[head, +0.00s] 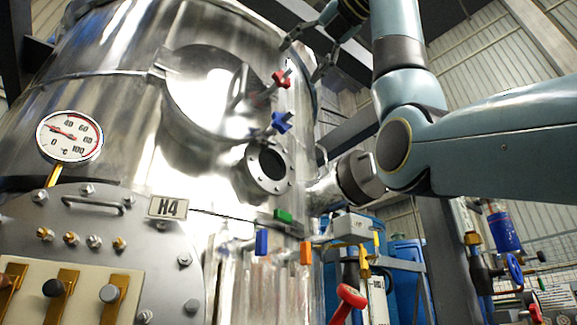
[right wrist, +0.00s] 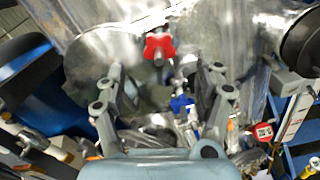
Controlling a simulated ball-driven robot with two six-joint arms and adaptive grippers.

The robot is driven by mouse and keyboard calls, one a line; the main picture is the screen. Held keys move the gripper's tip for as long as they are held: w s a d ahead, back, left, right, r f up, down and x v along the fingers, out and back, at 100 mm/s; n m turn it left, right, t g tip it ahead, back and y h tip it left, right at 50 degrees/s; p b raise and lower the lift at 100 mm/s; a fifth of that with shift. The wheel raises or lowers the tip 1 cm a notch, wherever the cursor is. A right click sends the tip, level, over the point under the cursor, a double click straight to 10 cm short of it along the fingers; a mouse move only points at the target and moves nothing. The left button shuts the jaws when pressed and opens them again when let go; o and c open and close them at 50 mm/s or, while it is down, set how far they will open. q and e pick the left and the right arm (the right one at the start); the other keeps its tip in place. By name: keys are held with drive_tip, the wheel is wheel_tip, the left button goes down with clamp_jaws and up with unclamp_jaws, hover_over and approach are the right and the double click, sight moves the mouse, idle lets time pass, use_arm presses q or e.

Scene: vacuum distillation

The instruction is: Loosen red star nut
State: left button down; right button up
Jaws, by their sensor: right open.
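The red star nut (head: 280,79) sits on the round hatch (head: 205,92) of the shiny steel vessel, at its right edge. A blue star nut (head: 281,123) is below it. My right gripper (head: 302,60) comes in from the top, just above and right of the red nut, apart from it. In the right wrist view, the red star nut (right wrist: 158,46) shows ahead, between and beyond the fingers of my open, empty right gripper (right wrist: 165,70). The blue star nut (right wrist: 182,103) also shows between the fingers there. My left gripper is not in view.
A flanged port (head: 270,168) is below the nuts. A dial gauge (head: 70,136) and an H4 label (head: 167,207) are at the left. Valves with green (head: 283,215), blue (head: 262,242) and orange (head: 306,253) handles are lower down. Blue drums stand at the lower right.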

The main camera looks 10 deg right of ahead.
drive_tip(key=v, duration=0.4)
idle(0.6)
